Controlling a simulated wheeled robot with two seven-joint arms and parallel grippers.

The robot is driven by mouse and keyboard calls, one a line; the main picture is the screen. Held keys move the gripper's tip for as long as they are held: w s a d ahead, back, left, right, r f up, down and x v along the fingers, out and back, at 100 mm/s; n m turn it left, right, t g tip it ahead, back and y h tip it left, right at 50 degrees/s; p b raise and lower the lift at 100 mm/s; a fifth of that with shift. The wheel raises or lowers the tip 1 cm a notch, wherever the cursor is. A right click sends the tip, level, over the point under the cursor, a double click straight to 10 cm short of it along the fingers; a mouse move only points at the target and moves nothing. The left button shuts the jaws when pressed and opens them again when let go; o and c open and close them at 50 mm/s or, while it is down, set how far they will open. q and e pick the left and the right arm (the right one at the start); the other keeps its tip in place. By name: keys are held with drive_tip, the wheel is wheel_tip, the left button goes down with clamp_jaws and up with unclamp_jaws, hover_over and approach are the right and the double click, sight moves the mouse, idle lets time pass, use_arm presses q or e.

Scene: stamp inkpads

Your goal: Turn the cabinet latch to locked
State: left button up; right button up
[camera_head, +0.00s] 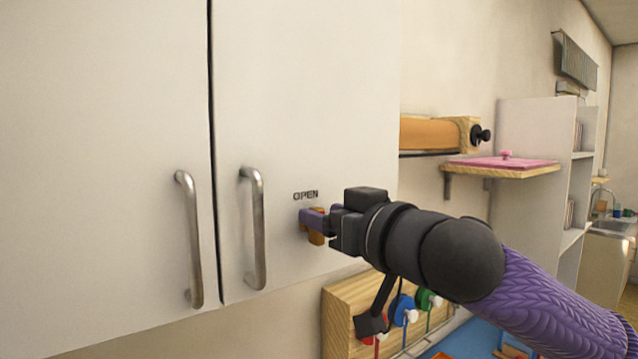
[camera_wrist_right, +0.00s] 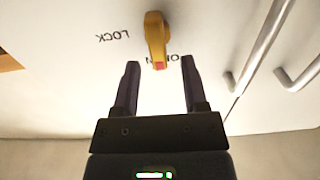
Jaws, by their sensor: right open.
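The cabinet latch is a small orange-yellow lever (camera_wrist_right: 156,35) with a red tip, on the white cabinet door (camera_head: 300,90). In the wrist view its red tip points at the partly covered OPEN label, and the LOCK label (camera_wrist_right: 112,37) is off to one side. In the head view the latch (camera_head: 317,239) is mostly hidden behind my right gripper (camera_head: 311,217), just below the OPEN label (camera_head: 305,195). In the wrist view my right gripper (camera_wrist_right: 161,68) is open, with the red tip between its fingertips and a gap on each side. My left gripper is not in view.
Two metal door handles (camera_head: 257,230) (camera_head: 190,240) stick out left of the latch. A wall shelf with a pink lid (camera_head: 500,162) is further right.

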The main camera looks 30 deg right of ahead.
drive_tip(key=shift+w, duration=0.75)
clamp_jaws()
drive_tip(key=shift+f+m, duration=0.1)
drive_tip(key=shift+m, duration=0.2)
drive_tip(key=shift+d+f+m+p, duration=0.15)
drive_tip(key=shift+d+f+m, duration=0.15)
drive_tip(key=shift+m, duration=2.55)
drive_tip(key=shift+d+f+m+p, duration=0.15)
drive_tip(key=shift+d+f+m, duration=0.1)
drive_tip(key=shift+m, duration=2.65)
drive_tip(key=shift+d+f+m+p, duration=0.15)
drive_tip(key=shift+d+f+m, duration=0.15)
drive_tip(key=shift+m, duration=2.55)
drive_tip(key=shift+f, duration=0.1)
